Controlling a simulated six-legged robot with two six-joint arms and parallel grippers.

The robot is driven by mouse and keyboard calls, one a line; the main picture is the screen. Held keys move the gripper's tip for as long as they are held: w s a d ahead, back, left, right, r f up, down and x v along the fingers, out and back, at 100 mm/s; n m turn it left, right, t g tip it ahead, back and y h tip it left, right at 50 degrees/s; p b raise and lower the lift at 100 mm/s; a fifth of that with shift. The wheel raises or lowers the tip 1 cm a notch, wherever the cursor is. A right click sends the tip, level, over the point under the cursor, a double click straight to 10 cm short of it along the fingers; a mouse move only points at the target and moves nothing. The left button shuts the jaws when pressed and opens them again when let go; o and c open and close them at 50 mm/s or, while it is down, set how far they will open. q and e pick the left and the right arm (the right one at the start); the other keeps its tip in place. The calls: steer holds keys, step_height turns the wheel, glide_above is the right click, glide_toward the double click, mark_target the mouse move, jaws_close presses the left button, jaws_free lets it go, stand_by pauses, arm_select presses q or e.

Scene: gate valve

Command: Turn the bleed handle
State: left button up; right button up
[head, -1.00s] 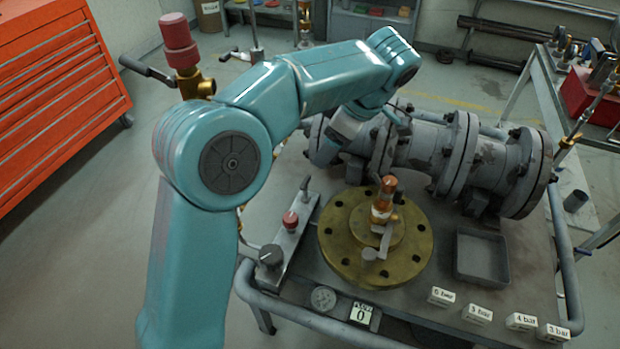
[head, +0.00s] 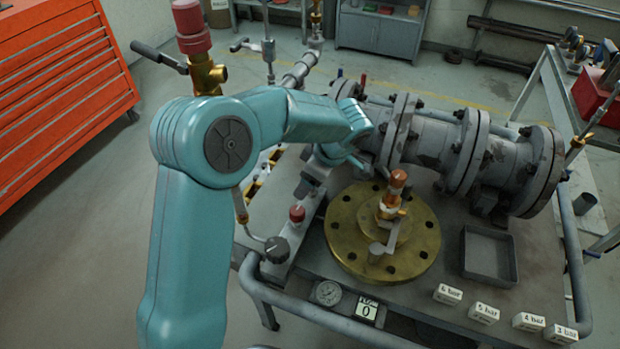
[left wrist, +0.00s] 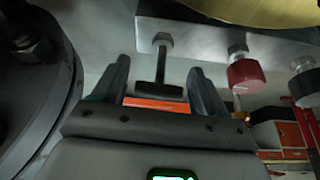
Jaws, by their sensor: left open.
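A dark T-shaped handle (left wrist: 158,88), which I take for the bleed handle, sticks out from a metal panel (left wrist: 195,36) in the left wrist view. It appears between the two spread fingers of my left gripper (left wrist: 160,66). The fingers are open; I cannot tell whether they touch it. In the head view my left gripper (head: 313,178) is low over the far end of the panel, largely behind my own arm, and the handle is hard to make out there. My right gripper is in neither view.
A red knob (head: 297,213) and black knob (head: 277,248) stand on the same panel. A brass flange (head: 400,262) with an orange-capped valve (head: 393,200) is to the right. The grey flanged pipe (head: 435,145) lies behind. A shallow tray (head: 488,277) sits further right.

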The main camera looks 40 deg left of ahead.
arm_select(q)
steer(key=shift+f, duration=0.1)
steer(key=c, duration=1.1)
steer(key=shift+o, duration=0.2)
